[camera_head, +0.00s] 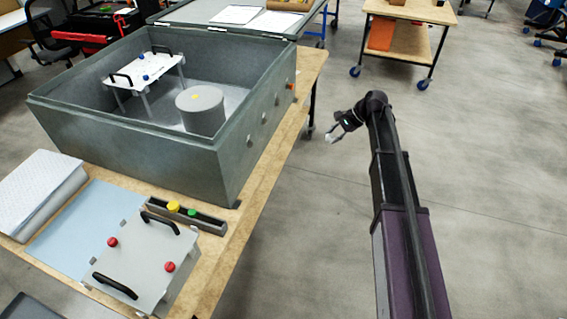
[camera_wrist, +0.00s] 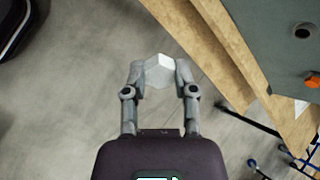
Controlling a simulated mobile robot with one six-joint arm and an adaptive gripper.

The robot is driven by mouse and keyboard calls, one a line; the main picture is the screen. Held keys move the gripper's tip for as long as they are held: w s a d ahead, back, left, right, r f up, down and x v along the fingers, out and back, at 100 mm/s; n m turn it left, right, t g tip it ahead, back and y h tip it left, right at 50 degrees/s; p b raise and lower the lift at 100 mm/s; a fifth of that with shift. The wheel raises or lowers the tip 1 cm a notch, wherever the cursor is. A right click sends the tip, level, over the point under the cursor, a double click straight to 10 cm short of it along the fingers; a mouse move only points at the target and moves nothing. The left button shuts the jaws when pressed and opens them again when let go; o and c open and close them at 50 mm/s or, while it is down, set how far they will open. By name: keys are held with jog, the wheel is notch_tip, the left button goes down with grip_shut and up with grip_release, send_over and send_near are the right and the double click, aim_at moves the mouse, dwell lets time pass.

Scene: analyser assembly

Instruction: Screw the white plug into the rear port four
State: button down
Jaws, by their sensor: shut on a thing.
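My gripper (camera_head: 333,134) is shut on the white plug (camera_wrist: 160,72), which has a faceted, hexagon-like end. The plug also shows small and pale between the fingers in the body camera view (camera_head: 330,138). My gripper holds it in the air, to the right of the table and apart from the grey-green box (camera_head: 175,155). The box's right-hand wall has a row of round ports (camera_head: 249,141) and an orange plug (camera_head: 291,86) towards its far end. The wrist view shows one dark open port (camera_wrist: 302,31) and the orange plug (camera_wrist: 312,80). I see no port numbers.
The wooden table edge (camera_head: 230,240) runs below the ported wall. Inside the box are a white stand (camera_head: 145,72) and a grey cylinder (camera_head: 201,112). A grey plate with black handles (camera_head: 140,262) stands in front. The floor around my arm is clear; a wheeled cart (camera_head: 405,40) stands behind.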

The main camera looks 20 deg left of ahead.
jog(key=s+a+f+m+t+y+b, duration=0.1)
jog(key=s+a+f+y+b, duration=0.1)
jog(key=s+a+y+b, duration=0.2)
jog(key=s+a+f+m+t+y+b, duration=0.2)
jog(key=s+a+y+b, duration=0.2)
jog(key=a+b, duration=0.7)
jog(key=shift+s+f+y+b, duration=0.15)
jog(key=shift+y+b, duration=0.95)
jog(key=shift+b, duration=0.1)
jog(key=shift+a, duration=0.2)
jog(key=a+n, duration=0.2)
jog(key=n, duration=0.3)
jog(key=a+n, duration=0.2)
jog(key=n, duration=0.4)
jog(key=a+n, duration=0.3)
jog(key=n, duration=0.3)
jog(key=shift+w, duration=0.35)
jog(key=shift+a+n, duration=0.2)
jog(key=shift+n, duration=2.6)
